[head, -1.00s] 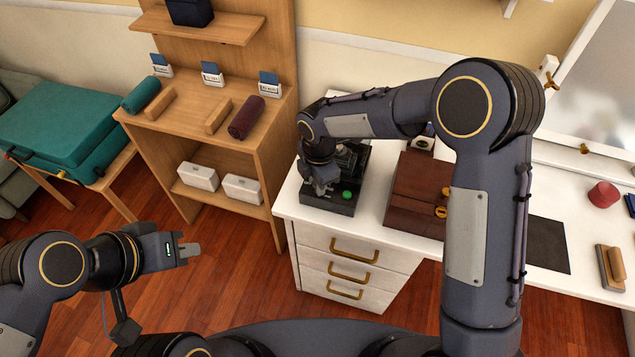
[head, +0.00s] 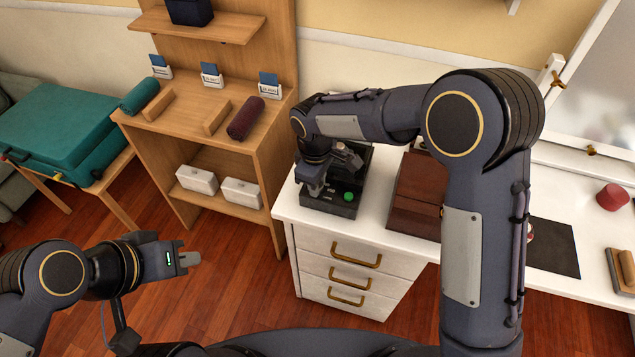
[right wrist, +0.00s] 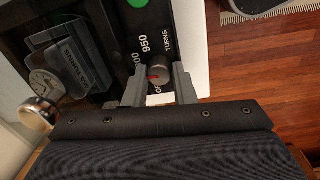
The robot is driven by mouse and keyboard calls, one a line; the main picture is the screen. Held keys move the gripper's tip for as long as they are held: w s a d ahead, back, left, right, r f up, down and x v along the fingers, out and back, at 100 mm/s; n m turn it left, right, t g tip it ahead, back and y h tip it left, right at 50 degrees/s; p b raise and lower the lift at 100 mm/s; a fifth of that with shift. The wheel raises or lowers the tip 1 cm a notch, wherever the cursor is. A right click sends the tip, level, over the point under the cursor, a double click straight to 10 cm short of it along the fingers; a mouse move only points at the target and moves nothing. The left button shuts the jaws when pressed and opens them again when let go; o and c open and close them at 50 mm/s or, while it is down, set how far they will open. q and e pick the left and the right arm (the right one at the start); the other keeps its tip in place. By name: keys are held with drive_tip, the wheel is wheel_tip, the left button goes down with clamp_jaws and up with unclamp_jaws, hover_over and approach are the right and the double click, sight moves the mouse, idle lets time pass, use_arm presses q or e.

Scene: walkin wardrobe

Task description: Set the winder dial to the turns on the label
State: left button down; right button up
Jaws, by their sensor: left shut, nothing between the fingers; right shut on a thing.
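The black winder box (head: 330,207) stands on the left end of the white counter, with a green button (head: 348,196) on its front. In the right wrist view its small dial (right wrist: 160,66) carries a red mark and printed words around it, including "950" and "TURNS"; other marks are partly hidden. My right gripper (right wrist: 159,88) is shut on the dial, a finger on each side; it also shows over the box in the head view (head: 314,188). My left gripper (head: 188,260) is shut and empty above the floor.
A brown case (head: 416,195) stands right of the winder, partly behind my right arm. A wooden shelf unit (head: 200,140) with label stands and rolls is to the left. A teal suitcase (head: 60,130) lies farther left. Open floor lies below the drawers.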

drive_tip(key=m, duration=0.6)
drive_tip(key=shift+w+r+m, duration=0.1)
drive_tip(key=shift+m, duration=0.2)
drive_tip(key=m, duration=0.6)
drive_tip(key=shift+g, duration=0.3)
drive_tip(key=o, duration=1)
drive_tip(key=r, duration=0.7)
drive_tip(key=shift+a+r, duration=0.2)
drive_tip(key=shift+r, duration=0.2)
